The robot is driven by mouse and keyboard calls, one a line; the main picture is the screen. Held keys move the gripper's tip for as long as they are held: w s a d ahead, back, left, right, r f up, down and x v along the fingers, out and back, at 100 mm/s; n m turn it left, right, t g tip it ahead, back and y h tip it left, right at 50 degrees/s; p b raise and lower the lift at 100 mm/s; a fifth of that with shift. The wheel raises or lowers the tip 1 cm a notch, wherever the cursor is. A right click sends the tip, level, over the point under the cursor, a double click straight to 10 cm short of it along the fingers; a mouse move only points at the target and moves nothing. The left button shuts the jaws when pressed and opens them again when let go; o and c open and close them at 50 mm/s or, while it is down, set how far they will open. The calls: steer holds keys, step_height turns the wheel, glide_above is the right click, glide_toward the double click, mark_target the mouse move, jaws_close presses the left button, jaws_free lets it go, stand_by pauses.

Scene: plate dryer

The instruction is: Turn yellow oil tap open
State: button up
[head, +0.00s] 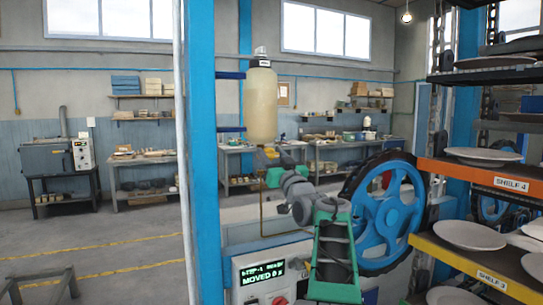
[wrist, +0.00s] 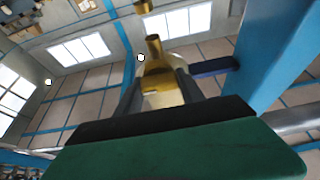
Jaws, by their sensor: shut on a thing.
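The yellow oil tap (head: 268,153) sits just under the pale oil bottle (head: 261,105) on the blue post. In the wrist view the brass-yellow tap (wrist: 155,62) stands between the two dark fingers of my gripper (wrist: 160,84). The fingers are shut on its lower part, one on each side. In the head view my gripper (head: 272,168) is right beneath the bottle, small and partly hidden by my wrist. I cannot tell how far the tap is turned.
A blue spoked wheel (head: 388,212) stands right of my arm. A control box with a green display (head: 264,275) is below. A rack with plates, including the orange shelf (head: 485,178), is at the right. The blue post (head: 206,200) is close on the left.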

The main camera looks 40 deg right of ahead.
steer(key=shift+m+h, duration=0.4)
steer(key=shift+m, duration=0.3)
steer(key=m+g+h+b, duration=0.1)
steer(key=m+h, duration=0.1)
steer(key=m, duration=0.2)
steer(key=shift+b, duration=0.3)
steer(key=m+g+h, duration=0.1)
steer(key=m, duration=0.1)
steer(key=m+g, duration=0.1)
steer(key=m, duration=0.2)
steer(key=m+h+b, duration=0.1)
steer(key=m, duration=0.1)
steer(key=shift+m+g+h, duration=0.3)
steer(key=shift+g, duration=0.1)
steer(key=m+g, duration=0.2)
steer(key=m, duration=0.3)
steer(key=shift+d, duration=0.15)
steer(key=m+p, duration=0.1)
steer(key=m, duration=0.1)
steer(key=m+g, duration=0.1)
steer(key=m, duration=0.1)
steer(key=shift+f+g+p, duration=0.1)
steer(key=shift+g+p, duration=0.2)
steer(key=shift+p, duration=0.05)
steer(key=shift+m, duration=0.4)
steer(key=o, duration=1.4)
steer(key=shift+f, duration=0.1)
steer(key=shift+c, duration=0.2)
